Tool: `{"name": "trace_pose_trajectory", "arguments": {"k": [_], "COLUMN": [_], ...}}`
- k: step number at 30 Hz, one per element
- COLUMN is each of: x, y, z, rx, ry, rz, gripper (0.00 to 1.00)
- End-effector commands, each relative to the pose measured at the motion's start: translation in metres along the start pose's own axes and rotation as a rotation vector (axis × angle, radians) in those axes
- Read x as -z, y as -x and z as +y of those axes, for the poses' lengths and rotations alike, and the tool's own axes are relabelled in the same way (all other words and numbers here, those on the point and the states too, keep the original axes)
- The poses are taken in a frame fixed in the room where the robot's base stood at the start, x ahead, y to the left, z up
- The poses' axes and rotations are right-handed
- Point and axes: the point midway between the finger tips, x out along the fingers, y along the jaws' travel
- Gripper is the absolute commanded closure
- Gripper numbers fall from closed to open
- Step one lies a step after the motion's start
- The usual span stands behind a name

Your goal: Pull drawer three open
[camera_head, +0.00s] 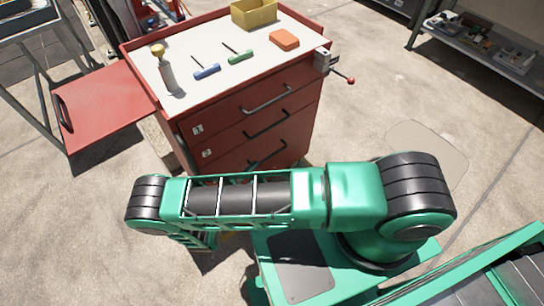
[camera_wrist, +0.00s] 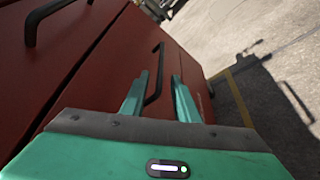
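The red tool cabinet (camera_head: 225,135) stands in front of me with its drawers shut. Labels 1 and 2 show on the upper two drawers. The handle of the third drawer down (camera_head: 267,156) shows just above my arm, which hides the lower front and any label there. In the wrist view my gripper (camera_wrist: 160,78) is open, its two teal fingers apart. A dark bar handle (camera_wrist: 154,78) on a red drawer front appears between the fingers. I cannot tell whether they touch it, and no number shows there. My gripper is hidden in the head view.
A second handle (camera_wrist: 42,22) shows at upper left in the wrist view. A red side shelf (camera_head: 105,105) extends left.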

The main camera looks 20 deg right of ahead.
Motion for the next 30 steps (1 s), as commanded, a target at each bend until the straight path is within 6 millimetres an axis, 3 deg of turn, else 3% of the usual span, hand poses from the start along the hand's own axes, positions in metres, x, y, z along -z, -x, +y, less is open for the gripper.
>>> {"name": "trace_pose_trajectory", "arguments": {"k": [18, 30], "x": [0.000, 0.001], "y": [-0.091, -0.102], "z": [0.000, 0.000], "rx": [0.001, 0.002], "ry": [-0.001, -0.001], "rz": [0.000, 0.002], "gripper": [0.72, 0.72]}}
